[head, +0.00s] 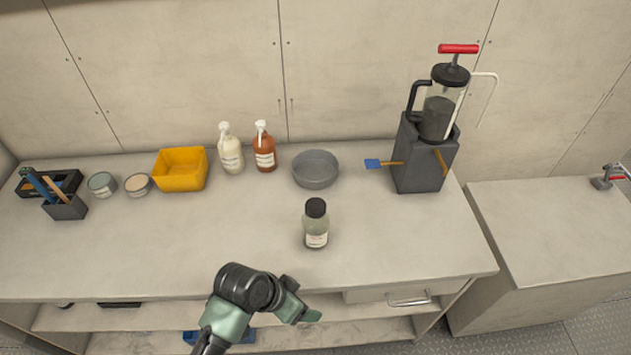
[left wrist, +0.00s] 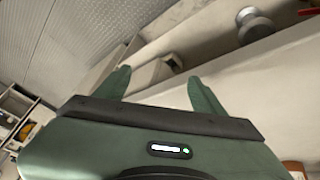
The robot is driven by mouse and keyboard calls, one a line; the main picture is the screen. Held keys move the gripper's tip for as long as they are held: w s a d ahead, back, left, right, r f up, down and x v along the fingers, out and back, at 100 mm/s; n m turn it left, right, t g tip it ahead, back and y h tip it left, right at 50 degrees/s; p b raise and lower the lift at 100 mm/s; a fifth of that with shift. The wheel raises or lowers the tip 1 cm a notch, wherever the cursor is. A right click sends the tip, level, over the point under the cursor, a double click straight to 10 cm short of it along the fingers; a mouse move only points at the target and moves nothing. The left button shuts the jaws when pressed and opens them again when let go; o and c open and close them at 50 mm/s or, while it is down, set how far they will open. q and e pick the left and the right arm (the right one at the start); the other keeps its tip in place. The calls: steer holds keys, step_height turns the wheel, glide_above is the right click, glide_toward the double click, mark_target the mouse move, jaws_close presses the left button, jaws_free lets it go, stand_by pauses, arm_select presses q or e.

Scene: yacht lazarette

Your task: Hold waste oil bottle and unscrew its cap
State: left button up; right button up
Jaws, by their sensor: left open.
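The waste oil bottle (head: 317,238) is a clear bottle with a pale label, standing upright near the front middle of the counter in the head view. Its black cap (head: 316,207) is on top. My left gripper (head: 304,308) is below and in front of the counter's front edge, apart from the bottle. In the left wrist view, my left gripper (left wrist: 160,88) has its two green fingers spread wide with nothing between them. I cannot make out the bottle in that view. My right gripper is not in view.
Behind the bottle on the counter (head: 130,240) are a grey bowl (head: 316,170), a brown pump bottle (head: 264,150), a cream pump bottle (head: 231,152) and a yellow bin (head: 181,170). A grey stand (head: 420,165) holds a pump canister at right. The counter around the bottle is clear.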

arm_select(q)
steer(key=w+d+r+m+g, duration=0.2)
steer(key=w+d+r+m, duration=0.3)
steer(key=d, duration=0.4)
step_height(320, 180, up, 13)
steer(key=m+y+p, duration=0.1)
steer(key=m+y, duration=0.4)
steer(key=m, duration=0.6)
glide_above(316, 205)
steer(key=shift+a, duration=0.1)
step_height(316, 205, down, 8)
steer(key=b, duration=0.6)
steer(key=shift+r, duration=0.15)
